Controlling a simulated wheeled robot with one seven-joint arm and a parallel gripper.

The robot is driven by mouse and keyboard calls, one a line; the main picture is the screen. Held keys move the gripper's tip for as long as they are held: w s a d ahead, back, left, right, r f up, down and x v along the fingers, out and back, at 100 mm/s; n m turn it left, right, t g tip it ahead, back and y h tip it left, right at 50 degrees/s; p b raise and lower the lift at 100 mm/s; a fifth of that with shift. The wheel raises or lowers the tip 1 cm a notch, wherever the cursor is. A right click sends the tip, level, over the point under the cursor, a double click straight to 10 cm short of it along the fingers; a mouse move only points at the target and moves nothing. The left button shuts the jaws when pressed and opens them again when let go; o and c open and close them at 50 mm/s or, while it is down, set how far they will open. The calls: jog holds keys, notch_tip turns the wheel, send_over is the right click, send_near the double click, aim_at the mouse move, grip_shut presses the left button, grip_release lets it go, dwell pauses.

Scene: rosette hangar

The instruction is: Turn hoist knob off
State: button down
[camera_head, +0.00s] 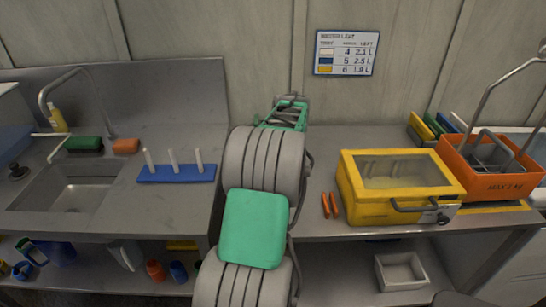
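No knob in view is labelled as the hoist knob. A small dark round knob (442,217) sits on the lower right front of the yellow box (352,208), which has a clear window in its lid and a grey front handle. My gripper (291,101) is at the far end of my arm, over the back of the counter near the wall, left of the yellow box. My arm hides most of it, and its fingers are too small to read.
An orange basket (495,187) with a tall metal handle stands right of the yellow box. Two orange sticks (330,205) lie left of it. A blue peg rack (177,174) and sink (70,188) are on the left. A white bin (402,272) is below.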

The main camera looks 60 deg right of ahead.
jog(key=shift+w+r+n, duration=0.1)
jog(key=shift+n, duration=0.2)
jog(key=c, duration=1)
grip_release()
jog(key=v, duration=0.7)
jog(key=shift+r+b, duration=0.3)
